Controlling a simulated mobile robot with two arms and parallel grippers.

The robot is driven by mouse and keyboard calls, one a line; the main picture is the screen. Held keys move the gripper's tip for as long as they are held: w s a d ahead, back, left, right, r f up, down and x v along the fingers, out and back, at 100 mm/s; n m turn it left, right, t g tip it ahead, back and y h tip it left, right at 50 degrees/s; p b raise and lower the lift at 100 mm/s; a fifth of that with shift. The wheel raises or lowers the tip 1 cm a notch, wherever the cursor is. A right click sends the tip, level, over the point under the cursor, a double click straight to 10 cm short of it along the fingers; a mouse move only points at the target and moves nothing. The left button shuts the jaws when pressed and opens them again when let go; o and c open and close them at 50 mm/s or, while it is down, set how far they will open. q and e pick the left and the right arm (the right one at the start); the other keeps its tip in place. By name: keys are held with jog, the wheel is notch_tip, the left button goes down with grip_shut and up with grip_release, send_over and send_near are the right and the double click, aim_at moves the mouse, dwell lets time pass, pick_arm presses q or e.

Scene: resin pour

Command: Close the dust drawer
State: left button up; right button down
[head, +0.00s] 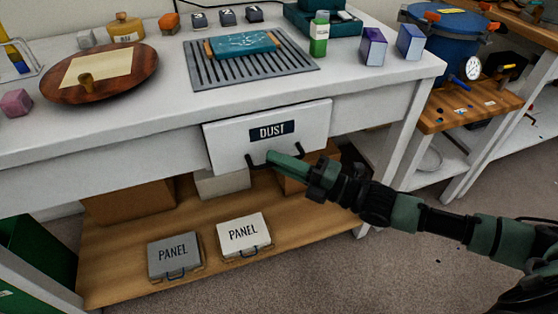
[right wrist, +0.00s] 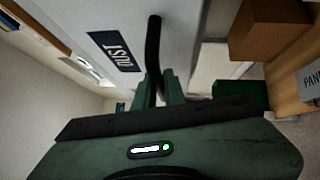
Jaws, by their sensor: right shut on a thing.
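The dust drawer (head: 232,140) is a white front with a dark "DUST" label, set under the white workbench top. Its face stands forward of the bench frame, so it looks partly open. It has a dark bar handle (head: 257,164) low on its front. My right gripper (head: 275,157) reaches in from the right and is shut on the handle. In the right wrist view the handle (right wrist: 154,45) runs between the two fingertips (right wrist: 160,85), beside the drawer front (right wrist: 185,30). My left gripper is not in view.
The workbench top (head: 170,120) carries a round wooden board (head: 140,80), a slatted grey mat (head: 205,72) and a green bottle (head: 319,38). Two panel cases, grey (head: 173,255) and white (head: 243,234), lie on the wooden shelf (head: 215,280) below. Open floor is at the lower right.

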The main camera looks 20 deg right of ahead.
dwell(0.8)
